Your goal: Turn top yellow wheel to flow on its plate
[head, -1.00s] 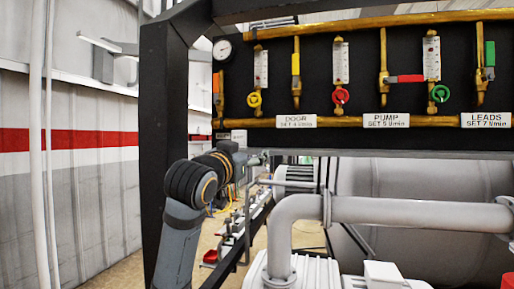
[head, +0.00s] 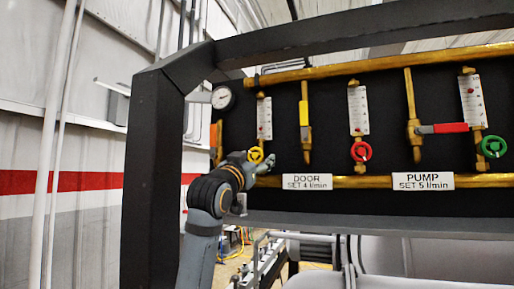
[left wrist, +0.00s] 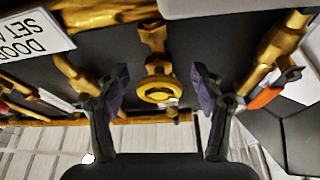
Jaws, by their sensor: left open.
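The yellow wheel (head: 255,154) sits on the panel below a white flow meter (head: 264,118), at the left end; my gripper partly covers it in the head view. Its plate (head: 307,181) reads DOOR, SET 4 l/min. The meter's reading is too small to tell. My left gripper (head: 263,166) is at the wheel, coming from below. In the left wrist view the wheel (left wrist: 158,91) lies between the two spread fingers of the open gripper (left wrist: 160,84), with a gap on each side. My right gripper is not in view.
A yellow-handled valve (head: 304,113) stands right of the wheel, and an orange-handled one (left wrist: 264,96) is close to a finger in the wrist view. A red wheel (head: 360,151) and a green wheel (head: 493,146) are further right. A brass pipe (head: 350,182) runs below.

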